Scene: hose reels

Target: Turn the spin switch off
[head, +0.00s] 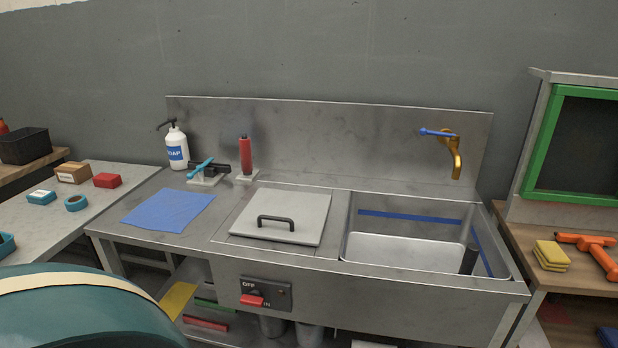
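The switch panel (276,287) is a dark plate on the front face of the steel sink counter, below the square lid. Its red switch handle (252,301) sits low on the plate, below the printed word OFF. Letters ending in "IN" show just right of the handle; the handle appears to cover the rest of that label. A small round dot shows at the plate's right side. Neither of my grippers is in view.
The steel counter (225,232) holds a closed lid (308,217) with a black handle, a blue cloth (168,209), a soap bottle (176,147) and a red cylinder (245,156). A basin (410,217) lies right, under a brass tap (456,158). Side tables stand left and right.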

